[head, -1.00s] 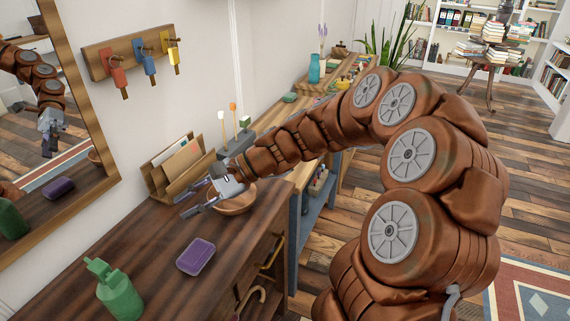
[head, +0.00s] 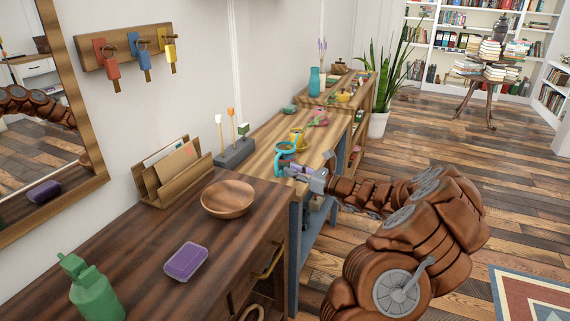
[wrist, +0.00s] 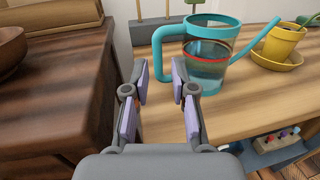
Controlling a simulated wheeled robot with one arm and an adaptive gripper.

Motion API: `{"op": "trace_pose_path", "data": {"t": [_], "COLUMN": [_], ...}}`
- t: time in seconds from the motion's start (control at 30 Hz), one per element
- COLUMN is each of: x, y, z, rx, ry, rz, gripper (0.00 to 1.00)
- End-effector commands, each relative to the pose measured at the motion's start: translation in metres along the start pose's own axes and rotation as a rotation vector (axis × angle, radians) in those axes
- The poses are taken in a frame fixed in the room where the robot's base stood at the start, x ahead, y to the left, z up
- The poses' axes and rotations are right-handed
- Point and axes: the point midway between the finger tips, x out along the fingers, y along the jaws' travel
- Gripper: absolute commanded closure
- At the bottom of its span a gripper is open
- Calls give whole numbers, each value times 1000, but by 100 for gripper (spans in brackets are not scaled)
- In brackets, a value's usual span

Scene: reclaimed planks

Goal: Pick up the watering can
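The watering can (wrist: 208,52) is clear with a teal rim, handle and spout, and a red band round its body. It stands upright on the light wooden bench, its handle toward my gripper and its spout pointing right in the wrist view. It also shows in the head view (head: 285,152), small and partly behind my gripper. My gripper (wrist: 160,72) is open and empty, its two lilac-padded fingers apart just short of the handle. The handle lies beyond the fingertips, and I see no contact. In the head view my gripper (head: 294,172) is at the bench's near end.
A yellow pot (wrist: 280,45) on a saucer stands right of the can. A wooden bowl (head: 228,198), a letter holder (head: 172,176) and a purple box (head: 186,262) are on the dark dresser (head: 140,268). A grey block (head: 234,152) with tools stands behind the can.

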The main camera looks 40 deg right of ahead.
Motion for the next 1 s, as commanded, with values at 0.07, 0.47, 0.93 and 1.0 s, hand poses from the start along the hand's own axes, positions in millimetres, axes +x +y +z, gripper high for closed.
{"op": "trace_pose_path", "data": {"t": [0.07,0.47,0.93,1.0], "x": [9,53,67,67], "y": [2,4,4,4], "z": [0,6,7,7], "rx": [-2,-5,-4,-4], "ry": [1,3,1,1], "rz": [3,5,3,3], "gripper": [75,75,79,86]}}
